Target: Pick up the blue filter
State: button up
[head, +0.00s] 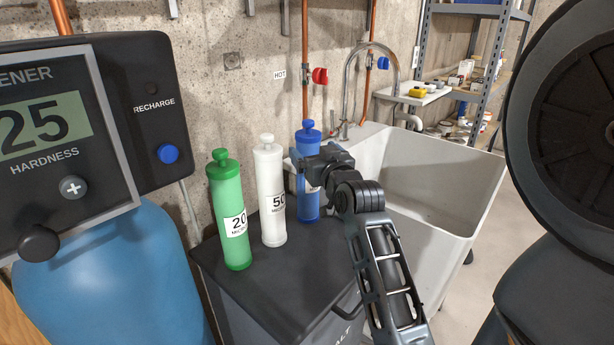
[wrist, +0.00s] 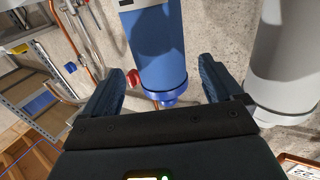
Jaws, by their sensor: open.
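The blue filter (head: 308,143) stands upright on the dark cabinet top, the rightmost of three filters. My gripper (head: 312,170) is at its upper body in the head view, and partly covers it. In the wrist view the blue filter (wrist: 160,50) lies between the two spread fingers of my gripper (wrist: 160,88), with a gap on each side. The fingers are open and hold nothing. In the head view the fingertips are hard to make out against the filter.
A white filter (head: 270,195) stands just left of the blue one, and a green filter (head: 230,215) left of that. The dark cabinet (head: 290,275) bears all three. A white sink (head: 440,190) is to the right. The concrete wall (head: 235,95) is behind.

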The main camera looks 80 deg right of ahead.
jog(key=x, duration=0.3)
jog(key=p+x, duration=0.1)
jog(key=x, duration=0.2)
jog(key=shift+r, duration=0.2)
jog(key=shift+a, duration=0.1)
jog(key=c, duration=1.7)
